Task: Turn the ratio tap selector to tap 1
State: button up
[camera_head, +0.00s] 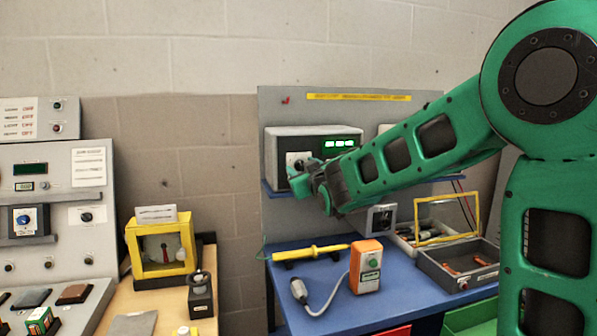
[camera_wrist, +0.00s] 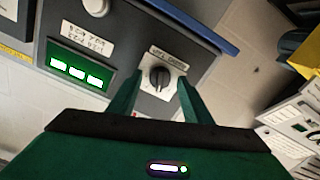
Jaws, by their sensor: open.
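The ratio tap selector (camera_wrist: 159,76) is a dark round knob on a white plate with a printed label, set in the front of a grey instrument box. In the wrist view it sits between the tips of my open gripper (camera_wrist: 157,84), and I cannot tell whether the fingers touch it. The instrument box (camera_head: 350,134) stands on a blue shelf in the head view, with a lit green display (camera_head: 341,144). There my gripper (camera_head: 303,172) is at the box's left front, and it partly hides the selector's white plate (camera_head: 296,158).
Below the shelf, a blue bench (camera_head: 290,261) holds a yellow probe (camera_head: 310,252), an orange handheld box (camera_head: 366,266) and an open grey case (camera_head: 458,264). A yellow-framed unit (camera_head: 162,246) stands on a wooden table at left, beside a grey control console (camera_head: 55,225).

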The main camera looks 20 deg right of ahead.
jog(key=c, duration=1)
jog(key=shift+a, duration=0.3)
jog(key=shift+c, duration=0.2)
jog(key=shift+d, duration=0.2)
jog(key=shift+n, duration=1.2)
jog(key=shift+a+f+n, duration=0.1)
jog(key=shift+n, duration=2.7)
